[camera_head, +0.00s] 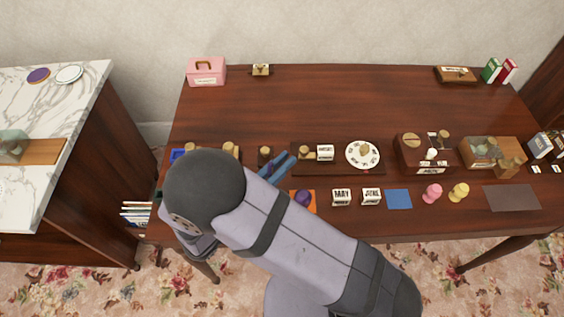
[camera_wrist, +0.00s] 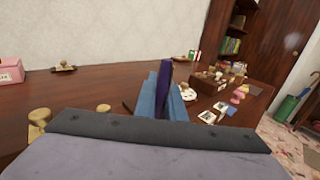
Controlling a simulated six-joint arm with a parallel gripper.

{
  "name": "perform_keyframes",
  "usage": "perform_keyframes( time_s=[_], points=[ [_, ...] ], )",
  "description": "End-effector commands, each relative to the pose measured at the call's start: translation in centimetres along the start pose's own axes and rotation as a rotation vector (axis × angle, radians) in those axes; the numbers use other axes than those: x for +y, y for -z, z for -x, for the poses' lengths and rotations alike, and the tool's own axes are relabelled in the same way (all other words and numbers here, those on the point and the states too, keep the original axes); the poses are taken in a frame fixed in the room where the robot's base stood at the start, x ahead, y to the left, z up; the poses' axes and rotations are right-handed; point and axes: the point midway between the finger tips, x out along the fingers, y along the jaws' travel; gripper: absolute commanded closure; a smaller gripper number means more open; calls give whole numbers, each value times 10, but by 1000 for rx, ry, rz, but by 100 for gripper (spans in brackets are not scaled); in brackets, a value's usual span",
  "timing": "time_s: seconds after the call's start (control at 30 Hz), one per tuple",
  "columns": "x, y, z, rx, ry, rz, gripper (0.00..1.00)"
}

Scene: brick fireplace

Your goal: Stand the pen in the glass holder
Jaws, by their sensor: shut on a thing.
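My gripper (camera_head: 279,169) has blue fingers and reaches over the left-middle of the brown desk. In the wrist view its fingers (camera_wrist: 163,97) are closed around a slim, dark purple-blue upright thing (camera_wrist: 166,72), which looks like the pen. The thing's top stands above the fingers, and its lower part is hidden between them. In the head view I cannot make the pen out between the fingers. I cannot pick out the glass holder for certain in either view. My arm covers part of the desk's front left.
A pink box (camera_head: 206,72) stands at the back left of the desk (camera_head: 340,105). A white plate (camera_head: 364,155), MAY block (camera_head: 341,197), blue mat (camera_head: 398,199) and pink figure (camera_head: 432,193) lie right of my gripper. A marble-topped counter (camera_head: 85,85) stands left. The desk's back middle is clear.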

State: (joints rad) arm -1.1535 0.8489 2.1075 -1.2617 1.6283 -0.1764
Motion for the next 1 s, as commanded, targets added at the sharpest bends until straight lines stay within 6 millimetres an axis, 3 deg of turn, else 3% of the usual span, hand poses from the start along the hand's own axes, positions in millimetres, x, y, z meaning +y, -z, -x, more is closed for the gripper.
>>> perform_keyframes(
  time_s=[1.0],
  points=[
    [0, 22, 0, 0, 0, 0, 100]
  ],
)
